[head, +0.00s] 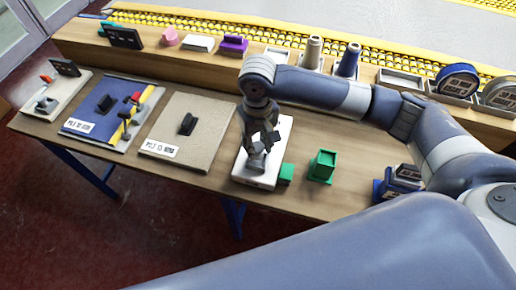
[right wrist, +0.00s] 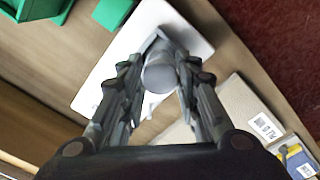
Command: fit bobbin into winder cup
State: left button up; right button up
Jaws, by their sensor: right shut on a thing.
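My right gripper (head: 260,143) is over the white winder base (head: 284,130) in the head view. In the right wrist view its fingertips (right wrist: 157,78) are closed on a smooth grey round piece (right wrist: 158,73), which I take to be the bobbin. The white base (right wrist: 112,70) lies under it. A grey part (head: 256,163) shows below the fingers in the head view. The fingers and the held piece hide the winder cup, so I cannot tell whether the bobbin is in it or above it. My left gripper is not in view.
Green blocks (head: 286,173) (head: 322,165) stand right of the winder base. A beige board (head: 205,125) with a dark handle and a blue board (head: 85,127) lie to the left. A wooden shelf with cones (head: 313,52) and spools (head: 456,80) runs behind.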

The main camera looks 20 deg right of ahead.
aim_at(258, 147)
notch_tip(258, 147, down, 3)
jog(key=shift+s+f+p, duration=0.1)
jog(key=shift+p, duration=0.3)
jog(key=shift+f, duration=0.1)
jog(key=o, duration=1)
jog(key=shift+f, duration=0.1)
jog(key=shift+c, duration=0.2)
notch_tip(258, 147, up, 12)
jog(key=shift+r+b, duration=0.2)
jog(key=shift+b, duration=0.65)
jog(key=shift+f, duration=0.1)
